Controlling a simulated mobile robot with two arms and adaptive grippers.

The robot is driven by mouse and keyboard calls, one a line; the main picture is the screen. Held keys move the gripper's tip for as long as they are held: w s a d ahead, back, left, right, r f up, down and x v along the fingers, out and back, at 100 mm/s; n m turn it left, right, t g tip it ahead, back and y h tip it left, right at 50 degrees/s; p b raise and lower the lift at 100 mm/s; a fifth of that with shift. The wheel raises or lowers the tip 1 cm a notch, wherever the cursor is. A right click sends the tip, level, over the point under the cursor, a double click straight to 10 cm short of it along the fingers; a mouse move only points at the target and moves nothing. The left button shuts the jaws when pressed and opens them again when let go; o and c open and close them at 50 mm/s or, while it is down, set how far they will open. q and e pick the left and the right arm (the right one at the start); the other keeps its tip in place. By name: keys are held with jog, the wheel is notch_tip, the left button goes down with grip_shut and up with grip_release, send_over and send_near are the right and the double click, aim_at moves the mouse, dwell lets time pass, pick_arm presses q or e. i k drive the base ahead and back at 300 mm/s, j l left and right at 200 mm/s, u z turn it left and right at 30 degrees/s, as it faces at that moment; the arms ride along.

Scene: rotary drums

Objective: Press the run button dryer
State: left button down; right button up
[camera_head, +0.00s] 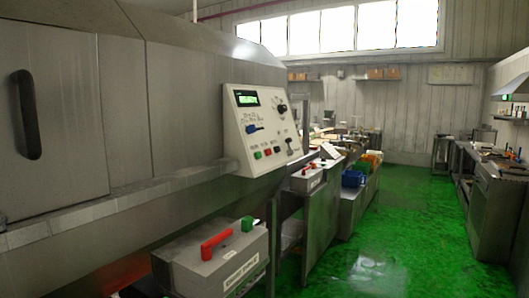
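A large grey metal machine (165,105) fills the left side of the head view. A white control panel (236,140) is mounted on its right end. The panel has a lit green display (246,98), a black dial (281,108), a blue switch (253,129) and a small dark lever (291,146). Along its lower part sit a green button (257,155), a red button (267,152) and a dark button (277,149). Their labels are too small to read, so I cannot tell which is the run button. Neither of my grippers is in view.
A grey box (192,275) with a red handle (215,244) and green knob (247,223) stands below the panel. Benches with bins (352,178) continue behind it. Another counter (495,205) lines the right wall. The green floor (400,225) between is clear.

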aim_at(258, 154)
jog(key=i+l+u, duration=0.1)
jog(key=i+l, duration=0.7)
jog(key=i+l+u, duration=0.1)
jog(key=i+l, duration=0.65)
jog(key=l, duration=0.15)
